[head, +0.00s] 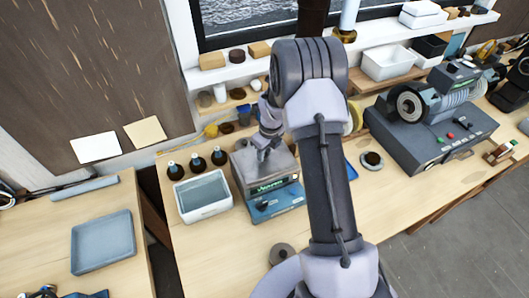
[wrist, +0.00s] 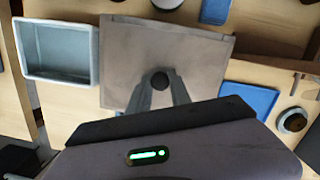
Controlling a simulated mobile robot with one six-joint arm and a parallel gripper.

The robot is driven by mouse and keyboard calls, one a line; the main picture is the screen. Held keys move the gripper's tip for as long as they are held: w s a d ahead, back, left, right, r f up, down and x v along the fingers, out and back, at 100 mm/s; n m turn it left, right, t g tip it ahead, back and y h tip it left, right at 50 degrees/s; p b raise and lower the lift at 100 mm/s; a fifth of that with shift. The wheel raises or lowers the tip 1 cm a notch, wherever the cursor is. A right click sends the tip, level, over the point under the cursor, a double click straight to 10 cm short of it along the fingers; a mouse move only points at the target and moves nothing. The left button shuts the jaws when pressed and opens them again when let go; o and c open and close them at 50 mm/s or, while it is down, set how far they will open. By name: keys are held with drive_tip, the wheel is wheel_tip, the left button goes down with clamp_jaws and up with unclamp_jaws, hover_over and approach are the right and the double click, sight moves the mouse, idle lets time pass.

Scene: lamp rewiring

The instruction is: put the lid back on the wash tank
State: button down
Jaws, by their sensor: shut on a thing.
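The lid (wrist: 118,62) is a flat grey-brown plate with a round black knob (wrist: 159,80). My gripper (wrist: 160,88) is shut on that knob, with a finger on either side of it. In the head view, my gripper (head: 266,148) is over the wash tank (head: 264,187), a grey box with green lettering on its front. The lid (head: 246,166) lies level across the top of the tank. I cannot tell whether it rests fully on the rim. The tank's inside is hidden.
An open pale basin (head: 203,211) stands just left of the tank, with several dark bottles (head: 197,164) behind it. A grey grinding machine (head: 432,132) stands to the right. A blue-grey tray (head: 102,242) lies on the left bench. Bare bench shows in front of the basin.

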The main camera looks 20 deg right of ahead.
drive_tip(key=shift+f, duration=0.15)
drive_tip(key=c, duration=1.1)
unclamp_jaws()
